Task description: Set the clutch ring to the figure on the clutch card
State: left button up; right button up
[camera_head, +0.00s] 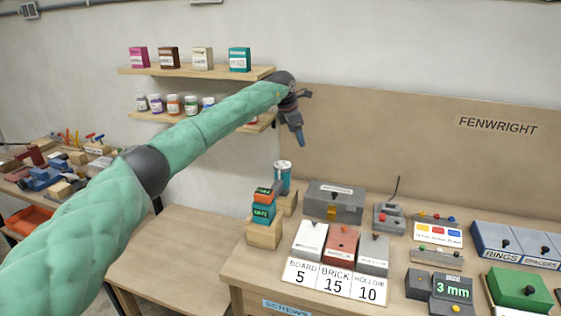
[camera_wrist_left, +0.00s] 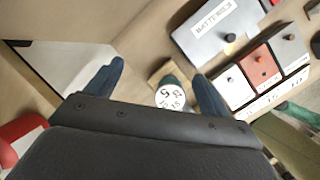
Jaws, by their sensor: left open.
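My left gripper (camera_head: 298,139) is open and points down, above and apart from a teal upright cylinder (camera_head: 283,178) on a wooden block. In the left wrist view a round white dial face (camera_wrist_left: 171,98) with numbers, a 5 and a 15 among them, shows between the open fingers (camera_wrist_left: 158,70); it looks like the clutch ring. Its setting mark is too small to tell. A white card (camera_head: 333,281) reads BOARD 5, BRICK 15, HOLLOW 10, in front of a white, a red and a grey box (camera_head: 374,254). My right gripper is not in view.
A teal-and-orange device (camera_head: 263,209) with small lit displays stands on a wood block left of the boxes. A grey batteries box (camera_head: 335,204) stands behind. A 3 mm display (camera_head: 452,289) and a green box (camera_head: 519,289) are at right. Shelves (camera_head: 190,73) hang on the wall.

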aim_at(282, 164)
pick_arm(q)
jog(key=s+a+g+y, duration=0.1)
jog(key=s+a, duration=0.1)
jog(key=s+a+f+m+g+y, duration=0.1)
jog(key=a, duration=0.1)
jog(key=shift+s+a+y, duration=0.15)
jog(key=shift+s+y, duration=0.15)
jog(key=shift+s, duration=0.1)
jog(key=shift+s+a+f+m+g, duration=0.1)
jog(key=shift+s+a+m+g, duration=0.2)
jog(key=shift+s+m+g, duration=0.1)
notch_tip(282, 164, down, 6)
jog(key=p, duration=0.3)
jog(key=shift+w+d, duration=0.1)
jog(key=shift+f, duration=0.9)
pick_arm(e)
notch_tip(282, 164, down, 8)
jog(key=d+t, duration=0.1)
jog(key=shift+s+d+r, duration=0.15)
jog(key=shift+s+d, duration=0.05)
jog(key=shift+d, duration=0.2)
pick_arm(q)
jog(key=c, duration=1)
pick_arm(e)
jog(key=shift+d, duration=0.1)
